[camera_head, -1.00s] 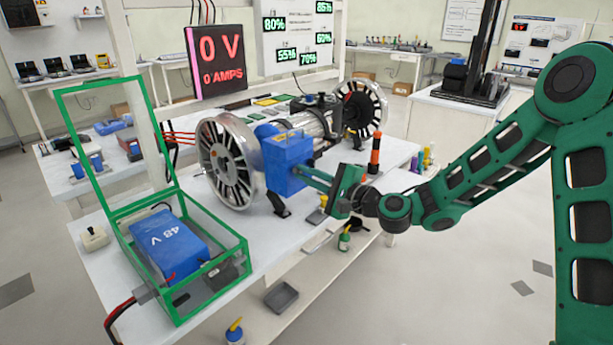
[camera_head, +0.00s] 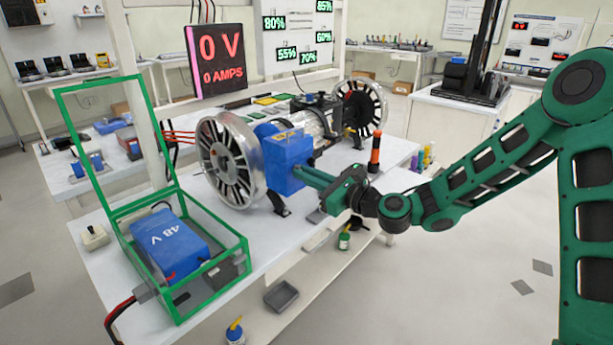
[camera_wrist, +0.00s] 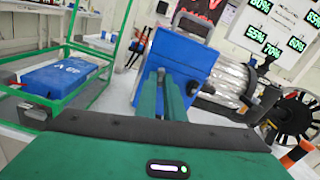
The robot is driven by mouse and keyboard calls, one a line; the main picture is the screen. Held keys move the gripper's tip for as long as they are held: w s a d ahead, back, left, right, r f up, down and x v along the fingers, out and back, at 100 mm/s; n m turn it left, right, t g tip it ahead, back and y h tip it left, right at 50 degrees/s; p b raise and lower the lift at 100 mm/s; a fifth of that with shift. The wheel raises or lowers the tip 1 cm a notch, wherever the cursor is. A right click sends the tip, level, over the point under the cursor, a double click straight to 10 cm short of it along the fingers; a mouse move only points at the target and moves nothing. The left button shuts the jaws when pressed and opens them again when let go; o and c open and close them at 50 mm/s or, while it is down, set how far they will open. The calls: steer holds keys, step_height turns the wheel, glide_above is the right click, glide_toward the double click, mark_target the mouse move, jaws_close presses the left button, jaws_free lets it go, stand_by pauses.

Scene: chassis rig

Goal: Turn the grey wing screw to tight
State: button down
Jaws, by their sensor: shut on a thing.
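The blue box (camera_head: 286,163) of the chassis rig stands on the white bench beside the large spoked wheel (camera_head: 230,160). It also shows in the wrist view (camera_wrist: 178,65). My green gripper (camera_head: 301,174) reaches in from the right, its fingertips at the right face of the box. In the wrist view my gripper's fingers (camera_wrist: 162,78) are close together and point at the box. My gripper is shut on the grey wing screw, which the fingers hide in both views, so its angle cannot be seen.
A green frame case (camera_head: 185,305) with a blue 48 V battery (camera_head: 170,245) stands at the front left. An orange and black post (camera_head: 375,155) stands behind my gripper. A second spoked wheel (camera_head: 360,107) is at the back. The display (camera_head: 220,60) reads 0 V, 0 AMPS.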

steer(key=shift+w+d+f+m, duration=0.1)
steer(key=shift+m, duration=0.5)
steer(key=shift+w+d+f+m, duration=0.1)
steer(key=shift+m, duration=0.5)
steer(key=c, duration=1.9)
jaws_free()
steer(key=shift+o, duration=0.2)
steer(key=shift+s+a, duration=0.1)
steer(key=shift+s+r, duration=0.1)
steer(key=v, duration=1)
steer(key=shift+d, duration=0.3)
